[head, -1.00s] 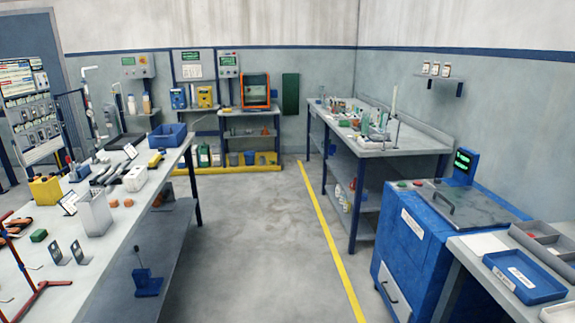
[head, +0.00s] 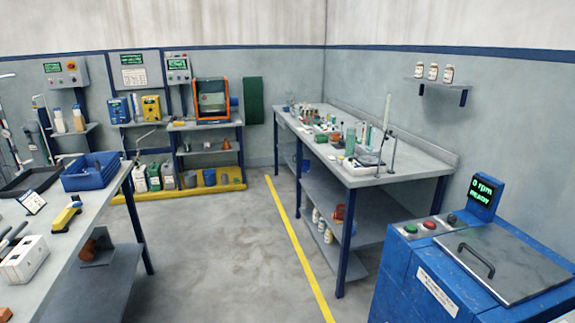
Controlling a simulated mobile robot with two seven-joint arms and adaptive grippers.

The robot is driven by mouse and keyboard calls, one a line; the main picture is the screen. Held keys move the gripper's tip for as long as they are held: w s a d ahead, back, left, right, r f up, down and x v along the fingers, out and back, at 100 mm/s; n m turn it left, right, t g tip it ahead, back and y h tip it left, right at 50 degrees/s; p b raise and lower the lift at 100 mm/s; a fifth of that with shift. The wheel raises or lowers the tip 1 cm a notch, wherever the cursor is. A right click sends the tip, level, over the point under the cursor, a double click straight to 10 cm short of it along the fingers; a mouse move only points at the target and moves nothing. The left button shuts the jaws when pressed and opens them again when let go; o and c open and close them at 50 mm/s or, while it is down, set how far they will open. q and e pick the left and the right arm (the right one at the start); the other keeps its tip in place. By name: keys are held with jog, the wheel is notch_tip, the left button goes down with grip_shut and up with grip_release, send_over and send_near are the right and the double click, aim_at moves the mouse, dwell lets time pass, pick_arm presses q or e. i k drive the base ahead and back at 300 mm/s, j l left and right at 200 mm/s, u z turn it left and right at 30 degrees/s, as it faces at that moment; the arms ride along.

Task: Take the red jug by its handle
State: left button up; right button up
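A red object that looks like the red jug (head: 341,212) stands on the shelf under the lab bench (head: 395,177) at the middle right. It is small and partly hidden by the bench leg and shelf, and I cannot make out its handle. Neither of my grippers shows in the head view.
White bottles (head: 322,226) stand beside the red object. A blue machine (head: 425,270) with a grey lid fills the lower right. The left table (head: 75,215) carries a blue crate (head: 91,171). The grey floor (head: 220,250) with a yellow line (head: 297,240) is clear between them.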

aim_at(340, 211)
jog(key=i+z, duration=0.35)
jog(key=i, duration=0.35)
jog(key=i+j+z, duration=0.3)
jog(key=i, duration=0.35)
jog(key=i+z, duration=0.15)
jog(key=z, duration=0.35)
jog(key=i+j+z, duration=0.25)
jog(key=j+z, duration=0.2)
jog(key=i+j+z, duration=0.25)
jog(key=j, duration=0.2)
jog(key=i+j, duration=0.15)
jog(key=j, duration=0.35)
jog(key=i+j+z, duration=0.1)
jog(key=j, duration=0.35)
jog(key=i+j, duration=0.15)
jog(key=j, duration=0.35)
jog(key=i+j, duration=0.1)
jog(key=j, duration=0.4)
jog(key=z, duration=0.05)
